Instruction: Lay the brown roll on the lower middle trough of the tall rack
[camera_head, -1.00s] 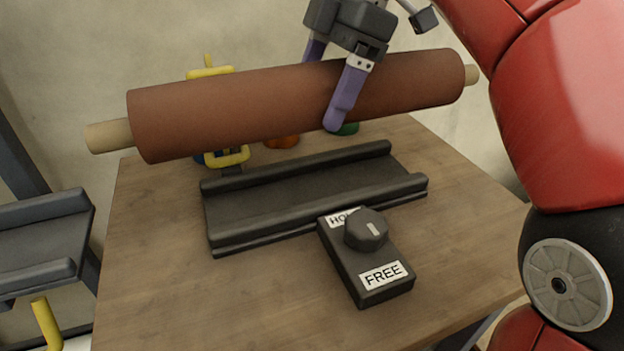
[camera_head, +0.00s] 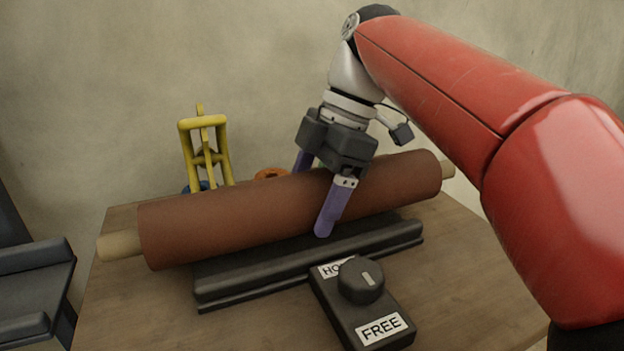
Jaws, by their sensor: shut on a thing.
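The brown roll (camera_head: 235,215), with pale core ends sticking out, lies across the middle of the view, its right end higher in the picture. My gripper (camera_head: 316,200) is shut on it, right of its middle, with purple fingers on either side. The roll is over a black cradle (camera_head: 320,262) on the table and hides the cradle's back rail. I cannot tell whether it touches the cradle. Part of a dark rack with troughs (camera_head: 35,290) shows at the left edge; its lower middle trough cannot be made out.
A black box with a knob (camera_head: 360,280) and a FREE label sits before the cradle on the wooden table (camera_head: 150,305). A yellow frame (camera_head: 205,150), an orange item (camera_head: 271,174) and a blue item stand behind the roll. My red arm fills the right.

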